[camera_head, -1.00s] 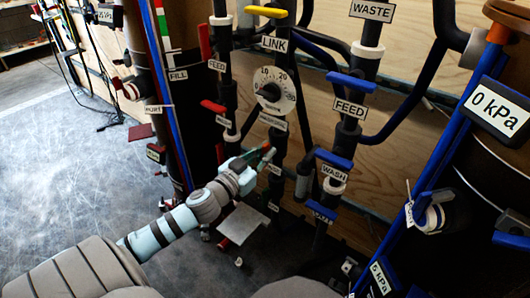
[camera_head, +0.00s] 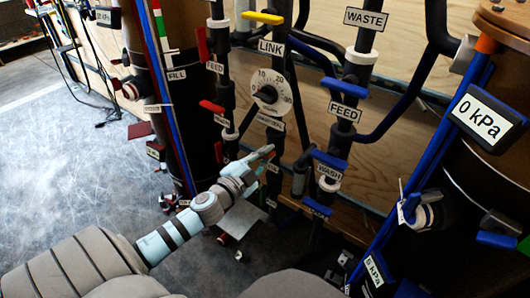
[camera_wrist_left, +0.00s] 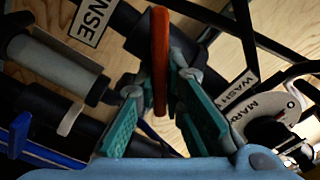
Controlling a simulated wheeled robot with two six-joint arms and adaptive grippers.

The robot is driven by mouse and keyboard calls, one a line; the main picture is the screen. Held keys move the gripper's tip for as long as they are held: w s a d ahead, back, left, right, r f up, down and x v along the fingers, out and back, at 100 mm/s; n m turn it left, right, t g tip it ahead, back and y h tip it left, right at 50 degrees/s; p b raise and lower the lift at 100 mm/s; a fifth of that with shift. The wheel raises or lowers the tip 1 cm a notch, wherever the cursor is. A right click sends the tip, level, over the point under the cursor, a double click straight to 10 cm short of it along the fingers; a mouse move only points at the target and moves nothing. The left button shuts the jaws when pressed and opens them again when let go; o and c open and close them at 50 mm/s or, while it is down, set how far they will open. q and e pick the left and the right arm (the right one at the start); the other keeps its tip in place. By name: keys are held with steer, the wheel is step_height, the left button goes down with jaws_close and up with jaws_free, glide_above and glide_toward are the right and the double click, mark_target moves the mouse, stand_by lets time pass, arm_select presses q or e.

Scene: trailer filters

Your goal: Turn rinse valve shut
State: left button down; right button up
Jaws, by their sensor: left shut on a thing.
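The rinse valve's red handle (camera_wrist_left: 160,60) stands upright between the teal fingers in the left wrist view. A label ending in "NSE" (camera_wrist_left: 93,22) is on the pipe beside it, its start cut off. My left gripper (camera_wrist_left: 157,115) is shut on the red handle. In the head view, my left gripper (camera_head: 265,154) reaches from the lower left to the pipe below the round dial. There the handle is mostly hidden by the fingers. My right gripper is not in view.
A white dial (camera_head: 269,92) sits above the gripper. Dark pipes crowd the panel. The floor at left (camera_head: 60,170) is open.

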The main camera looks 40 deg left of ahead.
arm_select(q)
steer(key=m, duration=0.3)
steer(key=shift+d+f+m, duration=0.1)
steer(key=shift+f+m, duration=0.15)
steer(key=shift+m, duration=0.05)
steer(key=shift+f+m, duration=0.15)
steer(key=shift+m, duration=1.55)
steer(key=shift+f+m, duration=0.1)
steer(key=shift+m, duration=0.2)
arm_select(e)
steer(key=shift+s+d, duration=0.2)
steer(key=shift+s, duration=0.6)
arm_select(q)
steer(key=c, duration=1.7)
jaws_free()
steer(key=shift+s, duration=0.15)
steer(key=s, duration=1.1)
steer(key=shift+s+d, duration=0.15)
steer(key=shift+s, duration=0.25)
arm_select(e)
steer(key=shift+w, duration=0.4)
